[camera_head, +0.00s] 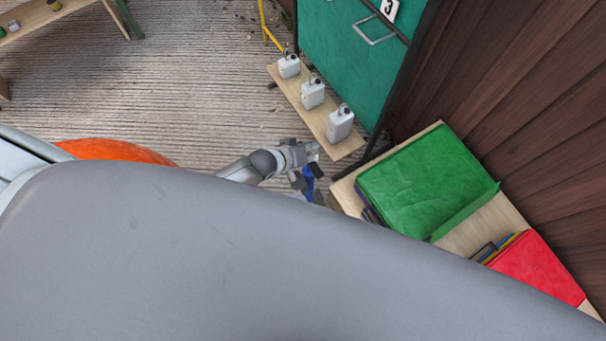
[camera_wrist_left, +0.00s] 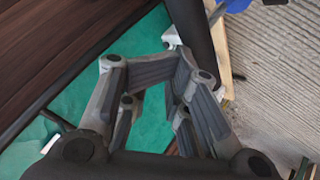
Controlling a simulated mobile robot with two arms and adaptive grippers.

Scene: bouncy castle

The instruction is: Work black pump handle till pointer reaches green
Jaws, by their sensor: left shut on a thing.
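My left gripper (camera_head: 312,151) reaches out past the large grey surface in the head view. A blue thing (camera_head: 312,171), seemingly part of the pump, shows just below it, mostly hidden. In the left wrist view the fingers (camera_wrist_left: 177,62) come together at their tips. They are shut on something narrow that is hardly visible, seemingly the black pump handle. A bit of blue (camera_wrist_left: 236,5) shows at the top edge there. The gauge, its pointer and any green zone cannot be made out. My right gripper is not in view.
A green cabinet (camera_head: 335,60) with a metal handle stands behind. Three white jugs (camera_head: 340,125) stand on a low plank before it. A wooden bench (camera_head: 480,230) carries green and red cushioned things at right. An orange rounded thing (camera_head: 115,150) shows left.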

